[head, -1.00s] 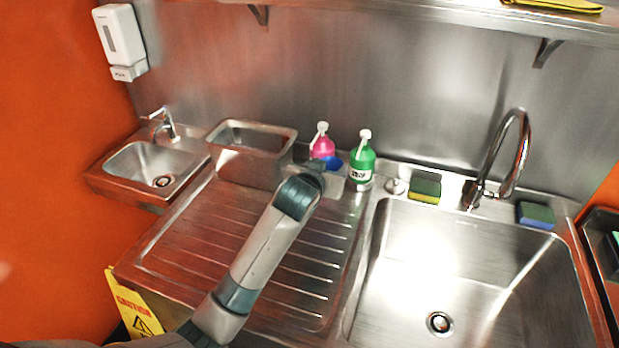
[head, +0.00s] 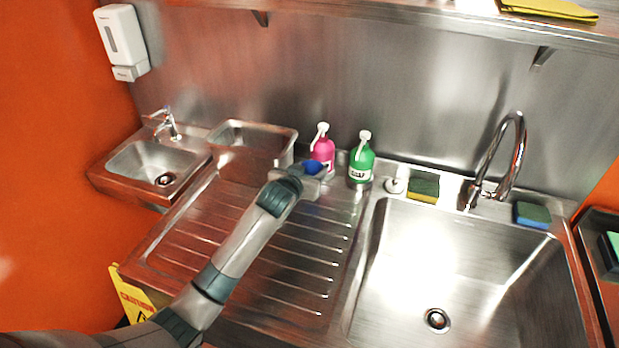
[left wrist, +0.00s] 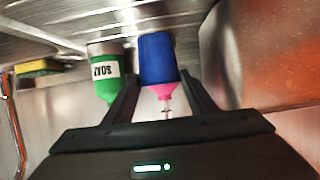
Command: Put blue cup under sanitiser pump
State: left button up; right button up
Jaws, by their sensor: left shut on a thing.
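The blue cup (head: 312,166) is between the fingers of my left gripper (head: 313,175), which is shut on it. In the left wrist view the cup (left wrist: 158,58) sits between the two fingers and covers much of the pink pump bottle (left wrist: 168,93). In the head view the pink pump bottle (head: 322,147) stands at the back of the drainboard, right behind the cup, with its white pump on top. Its label cannot be read. A green pump bottle (head: 362,162) marked SOAP stands to its right. My right gripper is not in view.
A steel bin (head: 252,137) stands left of the bottles. The ribbed drainboard (head: 310,262) in front is clear. The large sink (head: 460,270) with its tap lies right, with sponges (head: 424,186) along its back edge. A small hand basin is far left.

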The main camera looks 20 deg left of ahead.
pick_arm(q)
notch_tip(320, 180, down, 2)
jog(key=shift+p, duration=0.35)
jog(key=shift+f, duration=0.45)
jog(key=shift+f, duration=0.15)
jog(key=o, duration=1.2)
jog(key=shift+c, duration=0.2)
jog(key=shift+r, duration=0.2)
jog(key=shift+v, duration=0.75)
jog(key=b+v, duration=0.2)
jog(key=v, duration=0.8)
jog(key=shift+s, duration=0.2)
